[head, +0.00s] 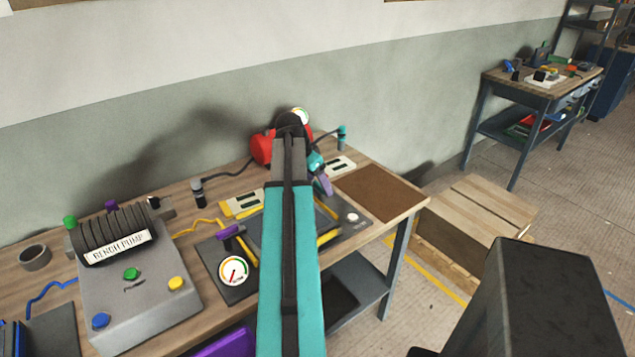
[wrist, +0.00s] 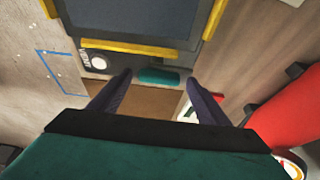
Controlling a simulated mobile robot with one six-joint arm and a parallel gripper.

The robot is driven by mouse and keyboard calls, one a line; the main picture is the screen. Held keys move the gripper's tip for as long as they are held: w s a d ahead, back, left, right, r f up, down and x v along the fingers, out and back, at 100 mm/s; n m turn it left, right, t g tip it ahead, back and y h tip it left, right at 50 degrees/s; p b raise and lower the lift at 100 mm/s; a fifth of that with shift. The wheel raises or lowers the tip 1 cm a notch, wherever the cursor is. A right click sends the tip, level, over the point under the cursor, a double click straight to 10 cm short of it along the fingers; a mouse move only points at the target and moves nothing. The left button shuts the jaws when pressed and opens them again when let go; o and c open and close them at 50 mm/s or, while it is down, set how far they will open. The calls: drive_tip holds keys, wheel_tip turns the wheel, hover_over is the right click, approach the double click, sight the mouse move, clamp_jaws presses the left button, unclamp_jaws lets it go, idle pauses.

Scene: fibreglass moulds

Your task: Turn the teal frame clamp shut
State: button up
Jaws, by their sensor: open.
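The teal frame clamp (wrist: 158,76) shows in the wrist view as a short teal bar lying on the edge of a dark plate, beside a yellow bar. My gripper (wrist: 158,84) is open, with one dark purple finger on each side of the clamp. The fingers appear apart from it; the remaining height cannot be told. In the head view my gripper (head: 325,184) points down over the back right of the plate (head: 347,230). I cannot make out the clamp there; my gripper and arm cover that area.
A red tank (wrist: 280,118) stands close on the right. A brown mat (head: 378,190) lies clear at the bench's right end. A grey bench pump (head: 140,300) stands at the left.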

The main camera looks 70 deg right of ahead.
drive_tip(key=shift+a, duration=0.1)
drive_tip(key=c, duration=1.1)
drive_tip(key=shift+o, duration=0.2)
drive_tip(key=shift+n, duration=0.5)
drive_tip(key=n+t, duration=0.1)
drive_tip(key=n, duration=0.2)
drive_tip(key=shift+s+a+h, duration=0.1)
drive_tip(key=shift+h, duration=0.2)
drive_tip(key=n+t, duration=0.2)
drive_tip(key=n, duration=0.2)
drive_tip(key=shift+s+r, duration=0.1)
drive_tip(key=n+t, duration=0.1)
drive_tip(key=n, duration=0.3)
drive_tip(key=shift+s+a+n+t+p, duration=0.1)
drive_tip(key=shift+s+n+t+p, duration=0.05)
drive_tip(key=shift+n+t+p, duration=0.2)
drive_tip(key=shift+s+n+t+y, duration=0.1)
drive_tip(key=shift+n+t+y, duration=0.3)
drive_tip(key=shift+n, duration=0.7)
drive_tip(key=shift+s+n+t+y, duration=0.1)
drive_tip(key=shift+n+t+y, duration=0.25)
drive_tip(key=shift+n, duration=0.7)
